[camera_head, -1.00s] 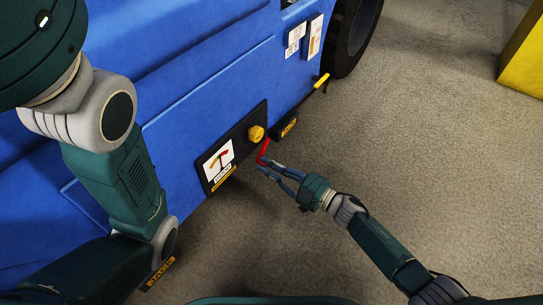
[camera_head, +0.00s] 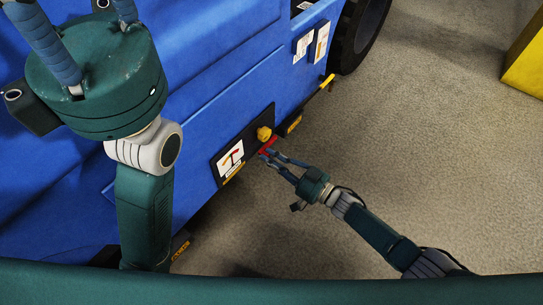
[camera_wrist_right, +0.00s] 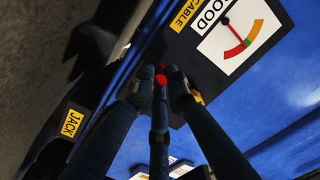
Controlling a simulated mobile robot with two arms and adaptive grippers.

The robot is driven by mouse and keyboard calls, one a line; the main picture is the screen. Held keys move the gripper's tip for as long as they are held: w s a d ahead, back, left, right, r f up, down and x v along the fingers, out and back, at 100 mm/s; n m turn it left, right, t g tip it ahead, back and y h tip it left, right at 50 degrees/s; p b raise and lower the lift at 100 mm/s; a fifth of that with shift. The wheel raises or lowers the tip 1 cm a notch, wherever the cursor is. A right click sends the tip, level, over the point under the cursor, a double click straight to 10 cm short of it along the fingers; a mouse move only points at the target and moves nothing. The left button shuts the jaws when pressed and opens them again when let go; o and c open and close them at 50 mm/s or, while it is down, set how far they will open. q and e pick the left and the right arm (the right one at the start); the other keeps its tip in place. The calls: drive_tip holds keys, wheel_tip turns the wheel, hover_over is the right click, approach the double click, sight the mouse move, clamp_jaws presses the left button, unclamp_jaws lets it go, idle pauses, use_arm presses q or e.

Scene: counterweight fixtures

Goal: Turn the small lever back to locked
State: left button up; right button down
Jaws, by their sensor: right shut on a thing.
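The small red lever (camera_head: 268,146) sits on a black panel on the blue machine's side, just below a yellow knob (camera_head: 264,133). My right gripper (camera_head: 270,153) is shut on the lever, with its fingers around it. In the right wrist view the red end of the lever (camera_wrist_right: 160,80) shows between the fingertips; the rest of it is hidden. My left gripper (camera_head: 88,25) is raised at the upper left, away from the panel. Its fingertips are out of the picture.
A gauge card (camera_head: 231,158) is on the panel left of the lever. A yellow block (camera_head: 525,55) stands at the upper right. The grey floor on the right is clear.

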drive_tip(key=shift+m, duration=0.3)
drive_tip(key=c, duration=1.7)
unclamp_jaws()
drive_tip(key=shift+r, duration=0.1)
drive_tip(key=shift+s+d, duration=0.1)
drive_tip(key=shift+d, duration=0.05)
drive_tip(key=v, duration=1.1)
drive_tip(key=shift+s+d, duration=0.25)
drive_tip(key=shift+d, duration=0.05)
